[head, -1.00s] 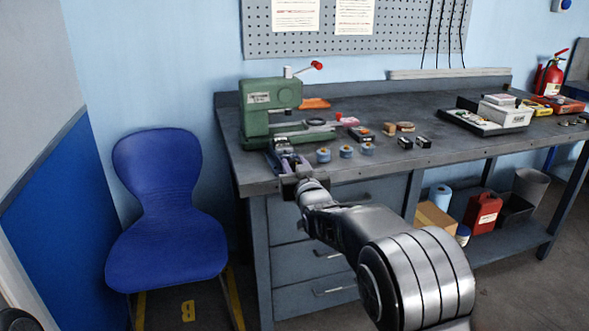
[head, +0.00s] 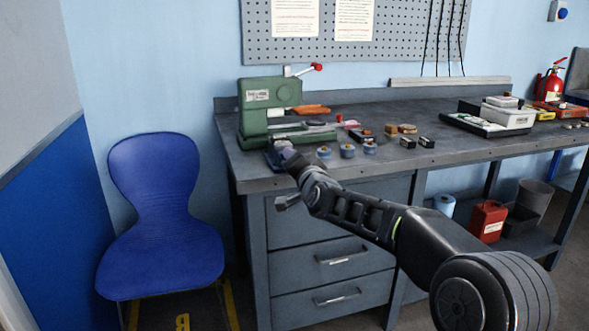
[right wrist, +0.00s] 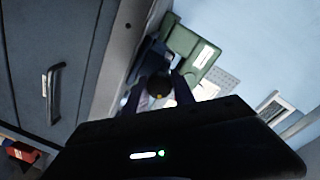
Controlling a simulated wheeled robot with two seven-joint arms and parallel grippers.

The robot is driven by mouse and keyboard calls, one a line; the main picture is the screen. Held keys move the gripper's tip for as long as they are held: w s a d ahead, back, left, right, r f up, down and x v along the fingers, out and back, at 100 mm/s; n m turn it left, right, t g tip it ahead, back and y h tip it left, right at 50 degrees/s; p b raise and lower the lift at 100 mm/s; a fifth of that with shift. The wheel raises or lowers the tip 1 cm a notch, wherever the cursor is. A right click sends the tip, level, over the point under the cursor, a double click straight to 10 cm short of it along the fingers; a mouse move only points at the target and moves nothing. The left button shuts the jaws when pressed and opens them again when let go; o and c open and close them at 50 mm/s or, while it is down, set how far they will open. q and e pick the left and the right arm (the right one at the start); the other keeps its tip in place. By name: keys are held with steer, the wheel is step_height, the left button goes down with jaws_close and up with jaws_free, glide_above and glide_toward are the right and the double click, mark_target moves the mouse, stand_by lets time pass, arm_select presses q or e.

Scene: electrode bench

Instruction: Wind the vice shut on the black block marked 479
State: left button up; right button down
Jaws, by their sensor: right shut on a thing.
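A small blue vice (right wrist: 152,58) sits at the front left corner of the bench, beside the green press. In the head view it is mostly hidden by my right gripper (head: 284,152). In the right wrist view my right gripper (right wrist: 162,88) is shut on a dark round knob with a yellowish centre (right wrist: 158,85), in front of the vice; it looks like the vice's handle. Two small black blocks (head: 407,142) (head: 427,142) lie on the bench to the right. Their marks are too small to read. I cannot see whether a block is between the jaws. My left gripper is not in view.
The green press (head: 268,108) stands close behind the vice. Several blue-grey round pieces (head: 347,151) lie along the front edge to its right. A tray with white boxes (head: 485,120) is further right. A blue chair (head: 165,220) stands left of the bench.

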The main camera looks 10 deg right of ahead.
steer(key=m, duration=0.1)
steer(key=m+b, duration=0.2)
steer(key=m, duration=0.1)
steer(key=shift+f, duration=0.25)
steer(key=shift+m+y+b, duration=0.4)
steer(key=shift+m+b, duration=0.6)
steer(key=shift+m, duration=0.9)
steer(key=shift+r, duration=0.1)
steer(key=c, duration=1.1)
jaws_free()
steer(key=shift+o, duration=0.2)
steer(key=shift+r, duration=0.1)
steer(key=s, duration=0.7)
steer(key=shift+s+d+r+b, duration=0.25)
steer(key=shift+s+d+b, duration=0.05)
steer(key=shift+s+b, duration=0.1)
